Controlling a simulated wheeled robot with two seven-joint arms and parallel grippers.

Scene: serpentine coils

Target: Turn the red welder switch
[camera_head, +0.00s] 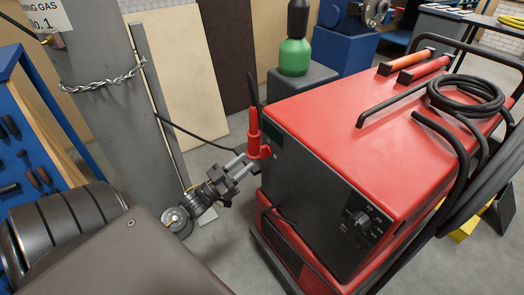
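The red welder (345,120) is a red-topped machine with a dark front panel. A black rotary switch (360,219) with pale markings around it sits on the right part of this panel. My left gripper (249,163) is near the welder's left corner, well to the left of the switch and apart from it. Its two grey fingers are spread with a gap between them. They are close to a red torch and its holder (254,138); I cannot tell whether they touch it. My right gripper is not in view.
Black cables (466,95) lie coiled on the welder's top right, and black bars and hoses run down its right side. A grey gas cylinder (110,90) with a chain stands at left. A green bottle (295,55) stands behind. Clear floor shows left of the welder.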

